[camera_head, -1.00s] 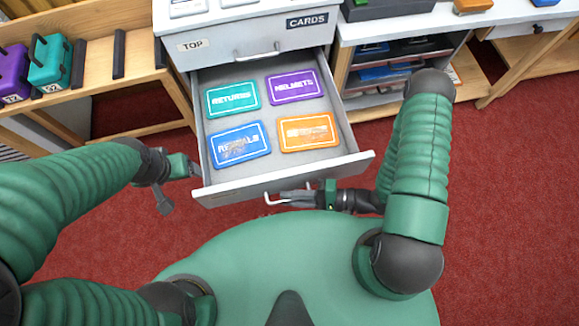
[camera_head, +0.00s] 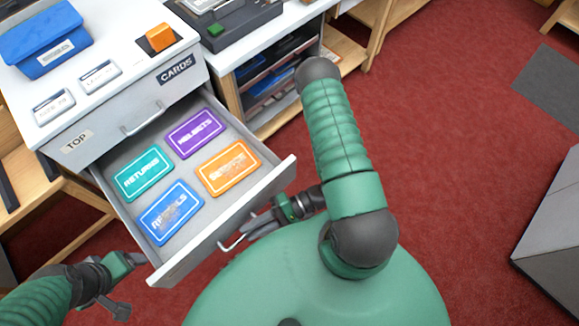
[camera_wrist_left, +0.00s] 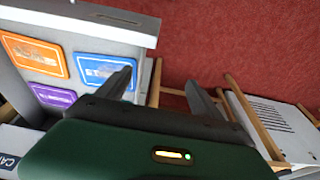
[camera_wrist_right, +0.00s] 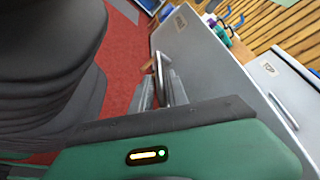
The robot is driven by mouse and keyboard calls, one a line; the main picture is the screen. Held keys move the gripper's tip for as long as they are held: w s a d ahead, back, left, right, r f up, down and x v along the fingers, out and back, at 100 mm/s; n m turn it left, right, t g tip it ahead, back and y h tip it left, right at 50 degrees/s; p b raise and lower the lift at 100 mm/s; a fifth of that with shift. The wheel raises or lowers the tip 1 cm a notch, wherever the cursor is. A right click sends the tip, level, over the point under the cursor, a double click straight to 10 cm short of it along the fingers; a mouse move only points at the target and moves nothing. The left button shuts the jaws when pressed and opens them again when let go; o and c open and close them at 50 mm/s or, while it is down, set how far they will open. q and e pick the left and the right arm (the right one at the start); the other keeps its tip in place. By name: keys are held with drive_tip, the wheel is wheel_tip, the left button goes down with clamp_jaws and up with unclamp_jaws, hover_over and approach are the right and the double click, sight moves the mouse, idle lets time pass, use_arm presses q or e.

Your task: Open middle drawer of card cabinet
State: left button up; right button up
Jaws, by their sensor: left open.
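The white card cabinet (camera_head: 75,160) stands at upper left in the head view, labelled TOP and CARDS. The drawer below its top one is pulled far out, its front panel (camera_head: 225,225) toward me. Teal, purple, orange and blue cards lie flat inside. My right gripper (camera_head: 258,225) is at the drawer's wire handle (camera_head: 230,243); in the right wrist view its fingers (camera_wrist_right: 163,90) are close together with the handle (camera_wrist_right: 160,72) between them. My left gripper (camera_head: 138,260) is by the drawer's front left corner, its fingers (camera_wrist_left: 163,80) apart and empty.
A blue box (camera_head: 45,40) and an orange block (camera_head: 160,38) sit on the cabinet top. An open shelf unit (camera_head: 270,75) stands to its right. Red carpet (camera_head: 450,130) is clear on the right, up to a grey object (camera_head: 555,225).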

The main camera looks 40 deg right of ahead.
drive_tip(key=p+v, duration=0.1)
drive_tip(key=v, duration=1.3)
